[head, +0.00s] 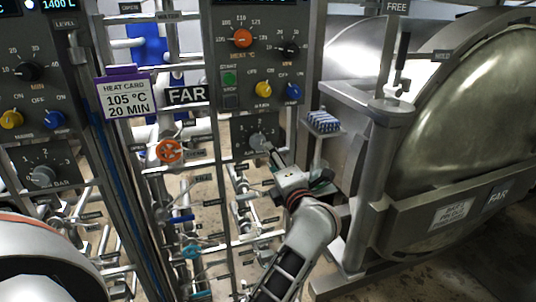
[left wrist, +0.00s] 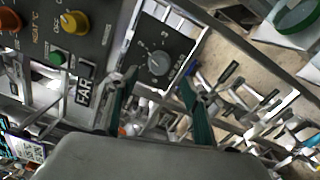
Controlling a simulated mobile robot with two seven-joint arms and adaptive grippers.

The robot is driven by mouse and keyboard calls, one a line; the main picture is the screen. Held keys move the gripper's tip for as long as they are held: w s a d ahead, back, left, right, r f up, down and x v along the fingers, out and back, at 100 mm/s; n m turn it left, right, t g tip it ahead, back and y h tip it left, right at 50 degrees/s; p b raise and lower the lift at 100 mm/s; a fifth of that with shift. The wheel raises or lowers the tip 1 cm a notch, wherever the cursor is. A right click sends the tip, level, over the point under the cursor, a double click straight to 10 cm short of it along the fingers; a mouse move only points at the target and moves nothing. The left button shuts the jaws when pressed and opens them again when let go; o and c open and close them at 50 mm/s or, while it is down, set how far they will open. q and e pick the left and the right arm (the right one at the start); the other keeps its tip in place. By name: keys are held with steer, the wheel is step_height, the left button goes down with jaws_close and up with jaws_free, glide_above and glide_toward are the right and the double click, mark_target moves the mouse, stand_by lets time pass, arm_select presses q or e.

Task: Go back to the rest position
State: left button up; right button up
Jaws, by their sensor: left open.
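My left gripper (head: 283,163) is in front of the far control panel, just below and right of its small BAR dial (head: 258,142). In the left wrist view, my left gripper (left wrist: 155,85) shows two green-padded fingers spread apart with nothing held between them. The BAR dial (left wrist: 157,62) is seen just beyond the fingertips, between them in the picture. Whether a finger touches it cannot be told. My right gripper is not in view.
The far panel (head: 218,45) has an orange knob (head: 241,38), a yellow knob (head: 263,89) and a blue knob (head: 293,91). A heat card (head: 127,98) reads 105 °C, 20 MIN. Pipes and an orange valve wheel (head: 170,151) lie left. The large metal vessel (head: 470,110) stands right.

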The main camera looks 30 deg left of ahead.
arm_select(q)
steer(key=shift+s+d, duration=0.25)
steer(key=shift+d, duration=0.05)
stand_by(0.4)
